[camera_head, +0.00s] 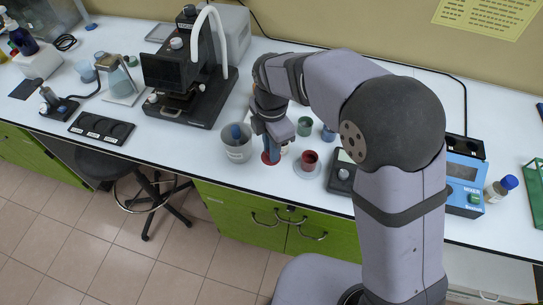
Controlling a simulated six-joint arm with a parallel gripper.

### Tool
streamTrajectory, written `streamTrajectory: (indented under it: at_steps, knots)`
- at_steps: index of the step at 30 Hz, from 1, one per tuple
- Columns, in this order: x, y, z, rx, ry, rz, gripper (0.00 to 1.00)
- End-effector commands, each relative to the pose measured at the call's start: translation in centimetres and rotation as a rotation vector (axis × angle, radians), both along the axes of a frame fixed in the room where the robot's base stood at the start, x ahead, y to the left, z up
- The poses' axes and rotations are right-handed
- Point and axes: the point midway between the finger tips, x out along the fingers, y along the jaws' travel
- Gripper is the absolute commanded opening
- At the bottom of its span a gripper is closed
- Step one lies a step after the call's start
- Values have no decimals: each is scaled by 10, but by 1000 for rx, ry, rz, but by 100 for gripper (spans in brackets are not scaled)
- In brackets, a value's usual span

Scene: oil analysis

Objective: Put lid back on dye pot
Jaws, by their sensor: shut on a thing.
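A red dye pot (309,158) stands open on a pale round dish (303,172) near the front edge of the bench, right of my gripper. My gripper (271,154) points down and is shut on what looks like a flat red lid (270,159), low over the bench and apart from the pot. The view is too small to tell whether the lid still touches the bench. My wrist and fingers hide part of the lid.
A pale beaker (238,152) with a blue item stands close left of my gripper. A green pot (305,125) and a blue pot (328,133) stand behind the red pot. A dark device (341,172) is to its right. A microscope-like instrument (178,105) stands further left.

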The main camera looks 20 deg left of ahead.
Motion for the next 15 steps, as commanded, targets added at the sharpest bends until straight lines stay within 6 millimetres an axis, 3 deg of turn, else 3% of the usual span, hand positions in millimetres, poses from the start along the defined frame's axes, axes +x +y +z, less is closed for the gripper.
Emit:
streamTrajectory:
  at_steps: [8, 15]
  knots:
    - [2, -4, 12, 0, 0, -10, 0]
    - [8, -27, 14, -3, 3, -61, 0]
